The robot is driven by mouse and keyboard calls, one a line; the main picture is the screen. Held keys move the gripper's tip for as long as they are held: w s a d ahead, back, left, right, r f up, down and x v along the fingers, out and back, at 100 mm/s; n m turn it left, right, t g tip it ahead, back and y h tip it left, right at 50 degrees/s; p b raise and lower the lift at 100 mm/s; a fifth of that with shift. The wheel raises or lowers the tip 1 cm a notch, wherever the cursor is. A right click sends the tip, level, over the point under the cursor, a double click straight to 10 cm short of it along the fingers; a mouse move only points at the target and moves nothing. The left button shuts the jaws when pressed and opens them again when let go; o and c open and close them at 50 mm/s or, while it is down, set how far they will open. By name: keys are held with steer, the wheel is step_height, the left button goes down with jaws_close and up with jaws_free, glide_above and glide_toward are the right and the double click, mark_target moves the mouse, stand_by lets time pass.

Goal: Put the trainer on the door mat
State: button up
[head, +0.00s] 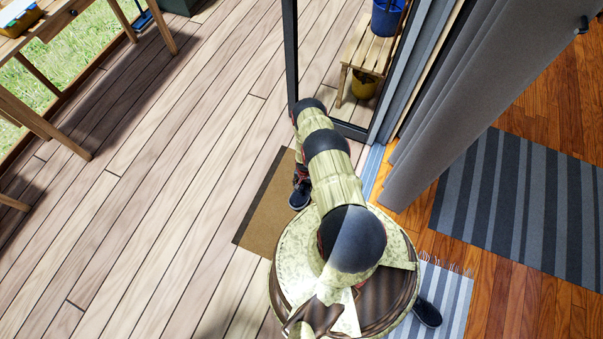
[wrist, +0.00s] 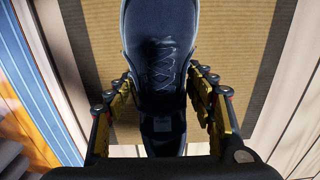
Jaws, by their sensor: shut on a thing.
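The trainer (wrist: 160,50) is dark navy with laces and a pale sole edge. In the wrist view it lies between the two fingers of my gripper (wrist: 160,95), which is shut on it. The brown door mat (wrist: 240,60) with a dark border fills the view behind the trainer. In the head view the mat (head: 262,220) lies on the deck, and the trainer (head: 300,193) shows over its right part, partly hidden by my arm. I cannot tell whether its sole touches the mat.
A second dark shoe (head: 427,312) lies on the striped rug (head: 450,300) indoors at the lower right. A glass door (head: 340,60) and a grey curtain (head: 470,110) stand close to my arm. The wooden deck (head: 150,180) to the left is clear.

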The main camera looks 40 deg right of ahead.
mark_target(304, 185)
steer(key=shift+w+f, duration=0.7)
steer(key=f+b, duration=0.2)
steer(key=f, duration=0.1)
steer(key=shift+w+f, duration=0.2)
steer(key=shift+f, duration=0.05)
steer(key=shift+r, duration=0.1)
steer(key=o, duration=1.3)
steer(key=shift+a, duration=0.1)
steer(key=shift+o, duration=0.5)
